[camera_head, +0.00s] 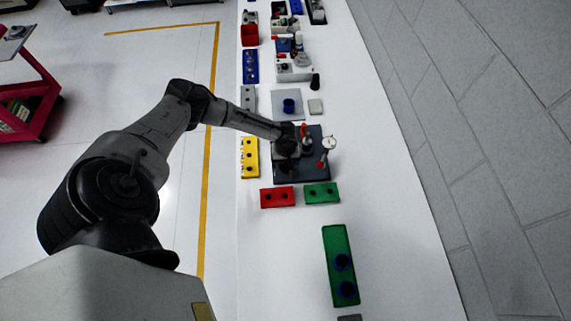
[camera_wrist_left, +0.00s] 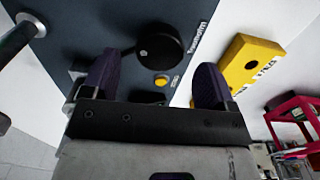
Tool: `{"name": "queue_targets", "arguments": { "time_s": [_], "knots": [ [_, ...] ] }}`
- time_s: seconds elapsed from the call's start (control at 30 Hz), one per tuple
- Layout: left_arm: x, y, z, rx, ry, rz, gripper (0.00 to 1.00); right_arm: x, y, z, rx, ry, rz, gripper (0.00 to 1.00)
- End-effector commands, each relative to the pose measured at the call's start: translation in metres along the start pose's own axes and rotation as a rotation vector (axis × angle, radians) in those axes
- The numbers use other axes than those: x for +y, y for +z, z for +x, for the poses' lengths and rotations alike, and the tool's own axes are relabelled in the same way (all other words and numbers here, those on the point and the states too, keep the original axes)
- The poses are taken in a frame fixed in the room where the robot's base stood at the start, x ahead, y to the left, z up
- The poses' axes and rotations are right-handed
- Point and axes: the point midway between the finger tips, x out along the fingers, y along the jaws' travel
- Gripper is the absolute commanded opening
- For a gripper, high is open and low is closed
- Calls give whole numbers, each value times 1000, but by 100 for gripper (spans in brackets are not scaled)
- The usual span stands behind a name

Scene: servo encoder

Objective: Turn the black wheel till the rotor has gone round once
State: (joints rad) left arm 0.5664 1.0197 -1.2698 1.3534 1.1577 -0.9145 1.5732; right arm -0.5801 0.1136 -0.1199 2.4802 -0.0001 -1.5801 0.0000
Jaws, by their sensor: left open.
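The black wheel (camera_wrist_left: 160,45) shows in the left wrist view as a round black knob on a dark blue-grey panel (camera_wrist_left: 75,22). It has a small pale mark on its face. My left gripper (camera_wrist_left: 158,62) is open, with one dark finger at each side of the picture and the wheel beyond, between the two fingers. I cannot tell how much gap is left to the wheel. In the head view my left gripper (camera_head: 287,147) is over the dark base plate (camera_head: 302,174) and hides the wheel. I cannot make out the rotor for certain. My right gripper is not in view.
A yellow button (camera_wrist_left: 161,81) sits on the panel beside the wheel. A white dial (camera_head: 330,142) stands at the plate's right. Yellow (camera_head: 250,157), red (camera_head: 278,197) and green (camera_head: 321,192) blocks lie close around the plate. The right side of the table is clear.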

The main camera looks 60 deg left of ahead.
Motion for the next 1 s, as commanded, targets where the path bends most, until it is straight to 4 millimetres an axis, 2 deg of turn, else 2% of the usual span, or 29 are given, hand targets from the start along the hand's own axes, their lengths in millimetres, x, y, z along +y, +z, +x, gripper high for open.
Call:
{"name": "queue_targets", "arguments": {
  "time_s": [0.1, 0.3, 0.67, 1.0],
  "knots": [
    [0, 0, 14, -1, 0, 0, 80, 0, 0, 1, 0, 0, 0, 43],
    [0, 0, 26, 0, 0, 0, 80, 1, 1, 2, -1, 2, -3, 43],
    [0, 0, 28, 0, 0, 1, 80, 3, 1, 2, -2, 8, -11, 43],
    [0, 0, 28, 0, 0, 1, 48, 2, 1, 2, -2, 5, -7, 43]
  ]
}}
